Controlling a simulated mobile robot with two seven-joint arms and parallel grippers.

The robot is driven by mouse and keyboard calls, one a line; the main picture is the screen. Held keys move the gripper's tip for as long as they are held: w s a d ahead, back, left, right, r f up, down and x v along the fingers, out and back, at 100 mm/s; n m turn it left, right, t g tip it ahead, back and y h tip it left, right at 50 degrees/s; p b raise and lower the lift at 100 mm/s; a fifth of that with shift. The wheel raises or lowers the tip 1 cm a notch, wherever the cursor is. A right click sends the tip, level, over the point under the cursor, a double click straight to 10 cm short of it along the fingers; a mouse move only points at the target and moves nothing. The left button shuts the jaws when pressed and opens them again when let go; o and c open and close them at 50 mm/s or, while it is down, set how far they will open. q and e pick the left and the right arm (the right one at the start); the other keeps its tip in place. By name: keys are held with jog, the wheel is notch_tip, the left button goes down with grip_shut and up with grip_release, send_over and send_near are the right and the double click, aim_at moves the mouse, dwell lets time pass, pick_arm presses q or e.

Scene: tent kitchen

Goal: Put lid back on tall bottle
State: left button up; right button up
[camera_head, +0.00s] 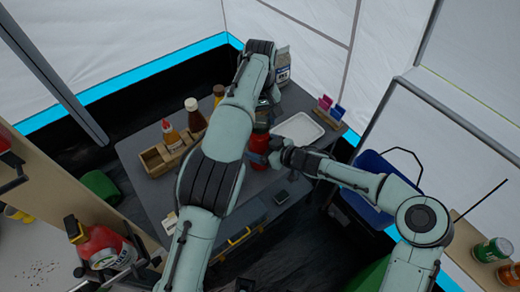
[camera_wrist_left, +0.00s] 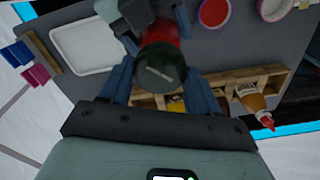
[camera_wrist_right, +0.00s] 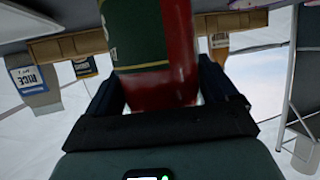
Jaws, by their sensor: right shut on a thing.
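The tall red bottle (camera_head: 260,142) stands upright over the grey table, partly hidden by my arms. My right gripper (camera_head: 277,156) is shut on its body; its red body and green label fill the right wrist view (camera_wrist_right: 165,50). The dark round lid (camera_wrist_left: 160,66) shows in the left wrist view at the top of the red bottle (camera_wrist_left: 160,28). I cannot tell whether it is fully seated. My left gripper (camera_wrist_left: 160,88) is above the bottle, its fingers on both sides of the lid, with a gap at the right finger.
A white tray (camera_head: 300,130) lies right of the bottle, with pink and blue clips (camera_head: 331,107) beyond it. A wooden caddy (camera_head: 155,160) and sauce bottles (camera_head: 194,116) stand at left. A bag (camera_head: 282,68) stands at the back. A blue cooler (camera_head: 373,165) is at right.

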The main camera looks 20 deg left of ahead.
pick_arm(q)
jog(key=o, duration=1.2)
jog(key=shift+o, duration=0.2)
notch_tip(320, 180, up, 6)
jog(key=shift+r, duration=0.75)
